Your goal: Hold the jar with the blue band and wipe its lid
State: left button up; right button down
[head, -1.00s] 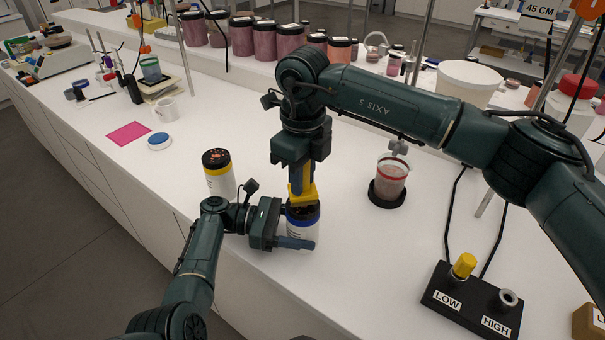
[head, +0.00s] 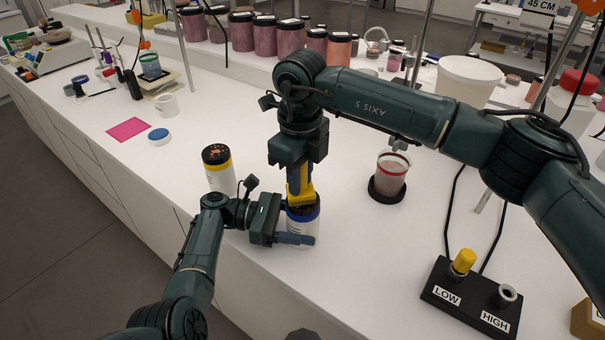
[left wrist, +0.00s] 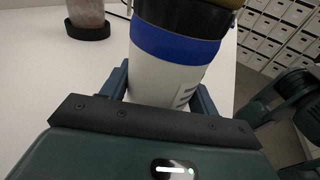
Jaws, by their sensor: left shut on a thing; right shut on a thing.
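The white jar with the blue band (head: 304,228) stands upright near the bench's front edge; its black lid (head: 305,211) is partly covered. My left gripper (head: 295,239) is shut around the jar's body below the band. The left wrist view shows the blue band (left wrist: 178,45) and white body between my fingers. My right gripper (head: 299,182) points straight down over the jar, shut on a yellow wiping piece (head: 301,195) that sits at the lid and seems to touch it. A yellow edge (left wrist: 234,3) shows at the top of the left wrist view.
A yellow-banded jar (head: 218,170) stands close behind my left wrist. A red-banded jar (head: 392,172) sits on a black round base (head: 386,194) to the right. A black LOW/HIGH box (head: 470,298) is at front right. Free bench lies between.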

pick_arm(q)
jog(key=shift+s+f, duration=0.2)
jog(key=shift+f, duration=0.2)
pick_arm(e)
jog(key=shift+a, duration=0.35)
jog(key=shift+w+d+f, duration=0.1)
jog(key=shift+w, duration=0.25)
jog(key=shift+w+d, duration=0.2)
jog(key=shift+d, duration=0.2)
jog(key=shift+s+d, duration=0.2)
jog(key=shift+d, duration=0.25)
jog(key=shift+s+d, duration=0.2)
jog(key=shift+s, duration=0.2)
jog(key=shift+s+a, duration=0.1)
jog(key=shift+s, duration=0.25)
jog(key=shift+s+a, duration=0.15)
jog(key=shift+a, duration=0.6)
jog(key=shift+w+a, duration=0.3)
jog(key=shift+w, duration=0.15)
jog(key=shift+w+d, duration=0.1)
jog(key=shift+w, duration=0.35)
jog(key=shift+w+d, duration=0.2)
jog(key=shift+d, duration=0.1)
jog(key=shift+s+d, duration=0.15)
jog(key=shift+d, duration=0.35)
